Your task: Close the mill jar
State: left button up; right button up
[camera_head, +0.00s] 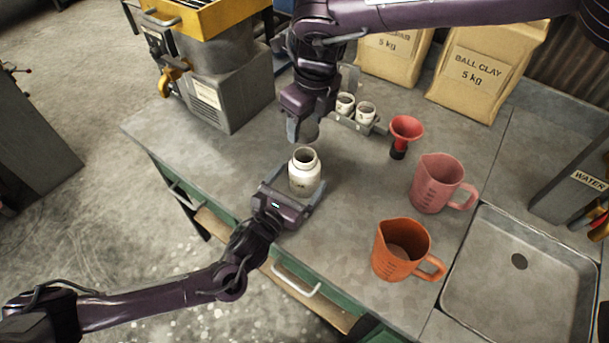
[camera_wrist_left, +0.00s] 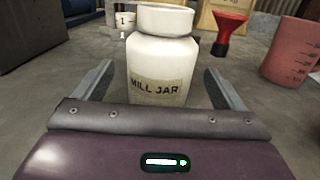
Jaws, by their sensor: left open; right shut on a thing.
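The mill jar (camera_head: 304,178) is white, upright and open-mouthed on the workbench; its dark opening shows. In the left wrist view the jar (camera_wrist_left: 162,55) faces me with its "MILL JAR" label. My left gripper (camera_head: 301,186) is open, low at the bench, with one finger on each side of the jar; gaps show between fingers and jar. My right gripper (camera_head: 304,132) is above and just behind the jar, pointing down, shut on a small greyish round thing. It looks like a lid, but the fingers partly hide it. It is apart from the jar.
Two white cups (camera_head: 365,112) sit in a holder behind the jar. A red funnel (camera_head: 406,128), a pink jug (camera_head: 438,183) and an orange jug (camera_head: 400,250) stand to the right, before a sink (camera_head: 521,285). A machine (camera_head: 222,90) stands back left. Bench left of the jar is clear.

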pick_arm(q)
jog(key=shift+x, duration=1.8)
jog(key=shift+c, duration=0.3)
jog(key=c, duration=1.4)
jog(key=shift+o, duration=0.2)
pick_arm(e)
send_over(304, 155)
jog(key=shift+s+d+f, duration=0.1)
jog(key=shift+f, duration=1.15)
jog(key=shift+d+f, duration=0.1)
jog(key=shift+f, duration=1.15)
jog(key=shift+f, duration=0.85)
jog(key=shift+f, duration=0.55)
